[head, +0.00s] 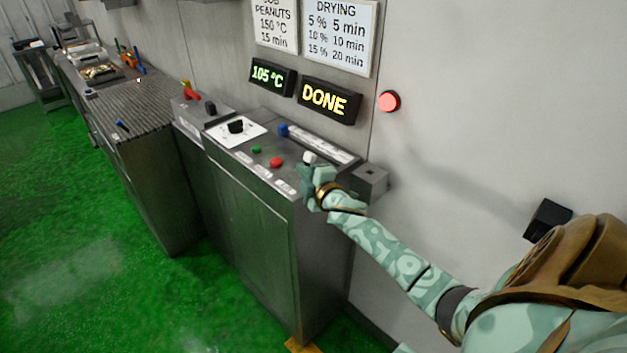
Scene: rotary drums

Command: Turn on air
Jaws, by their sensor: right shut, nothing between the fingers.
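A metal control console (247,210) stands against the wall. On its top are a black knob on a white plate (236,127), a green button (256,149), a red button (276,162) and a blue control (283,130). The label text is too small to read. My right gripper (309,163) is shut at the console's right end, over or beside a small white control (310,157). I cannot tell whether it touches it. The gripper hides part of that corner. My left gripper is out of view.
Wall displays read 105 °C (267,76) and DONE (328,101). A red lamp (388,101) glows beside them. A grey box (370,181) sits right of my gripper. A ribbed metal counter (150,110) extends left. Green floor (70,230) is clear in front.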

